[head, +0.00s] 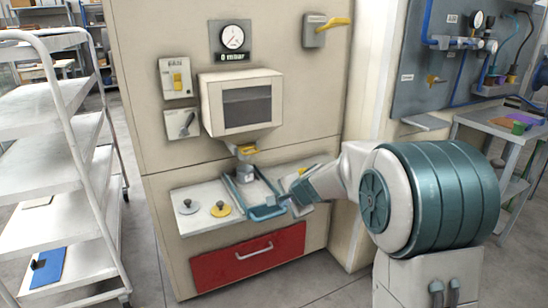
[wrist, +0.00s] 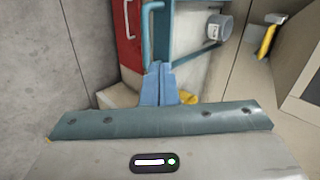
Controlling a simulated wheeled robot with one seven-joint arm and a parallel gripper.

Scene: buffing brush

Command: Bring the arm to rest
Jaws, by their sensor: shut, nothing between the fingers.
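My gripper (head: 284,200) is in front of the machine's shelf, close to the right end of the teal handle (head: 267,214) of a small tray (head: 262,193). In the wrist view my gripper's blue fingers (wrist: 160,72) are together, with nothing seen between them. The teal handle (wrist: 147,32) shows just past the fingertips; I cannot tell whether they touch it. A grey cup (head: 244,172) stands in the tray under the hopper, and it also shows in the wrist view (wrist: 219,27). My arm reaches in from the right and hides the shelf's right end.
A red drawer (head: 248,255) is below the shelf. A hopper (head: 240,103) with a yellow lever (head: 247,150) hangs above. Knobs (head: 221,209) sit on the shelf's left. A white rack (head: 62,150) stands left, a side table (head: 508,130) right. Floor between rack and machine is clear.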

